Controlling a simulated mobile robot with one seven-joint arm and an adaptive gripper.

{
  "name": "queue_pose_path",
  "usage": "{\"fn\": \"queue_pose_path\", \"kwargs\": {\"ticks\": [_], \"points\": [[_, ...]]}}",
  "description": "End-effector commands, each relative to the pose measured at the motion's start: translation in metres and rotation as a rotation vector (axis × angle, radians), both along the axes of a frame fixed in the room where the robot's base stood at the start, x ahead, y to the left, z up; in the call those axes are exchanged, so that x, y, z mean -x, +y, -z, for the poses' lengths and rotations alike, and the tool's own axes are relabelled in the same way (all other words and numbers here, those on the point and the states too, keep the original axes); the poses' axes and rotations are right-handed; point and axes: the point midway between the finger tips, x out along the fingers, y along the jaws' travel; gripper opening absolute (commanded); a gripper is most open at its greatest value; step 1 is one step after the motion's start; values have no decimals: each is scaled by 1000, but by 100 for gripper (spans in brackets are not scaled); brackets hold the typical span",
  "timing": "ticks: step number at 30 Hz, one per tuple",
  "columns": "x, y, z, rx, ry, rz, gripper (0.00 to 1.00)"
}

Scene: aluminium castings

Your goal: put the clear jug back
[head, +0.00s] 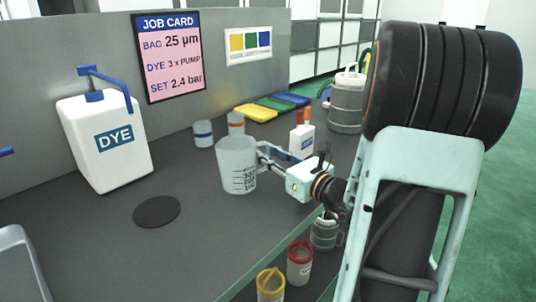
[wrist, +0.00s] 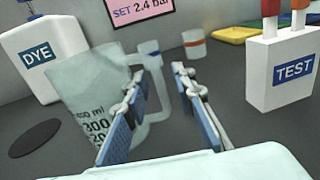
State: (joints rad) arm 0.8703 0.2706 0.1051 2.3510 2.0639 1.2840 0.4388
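The clear jug (head: 237,168), with printed volume marks, stands upright on the dark bench. It also shows large at the left of the wrist view (wrist: 90,92). My gripper (head: 264,153) is at its right side, by the handle. In the wrist view my gripper (wrist: 158,72) is open, with a wide gap between the fingers. The jug's handle (wrist: 158,112) shows between them, nearer the left finger. The left finger covers part of the jug, and I cannot tell if it touches. A round black mat (head: 157,211) lies empty on the bench, left of the jug.
A white DYE container (head: 105,140) with a blue pump stands at the back left. A white TEST box (wrist: 285,72) is to the right.

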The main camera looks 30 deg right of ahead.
Motion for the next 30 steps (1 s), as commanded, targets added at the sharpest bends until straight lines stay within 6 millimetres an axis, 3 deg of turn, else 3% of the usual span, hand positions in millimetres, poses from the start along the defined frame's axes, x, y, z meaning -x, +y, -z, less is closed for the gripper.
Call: {"fn": "queue_pose_path", "kwargs": {"ticks": [5,21,30], "points": [[3,-2,-4,0,1,2,24],[103,-26,-4,0,0,3,24],[117,-28,-3,0,0,-1,24]]}}
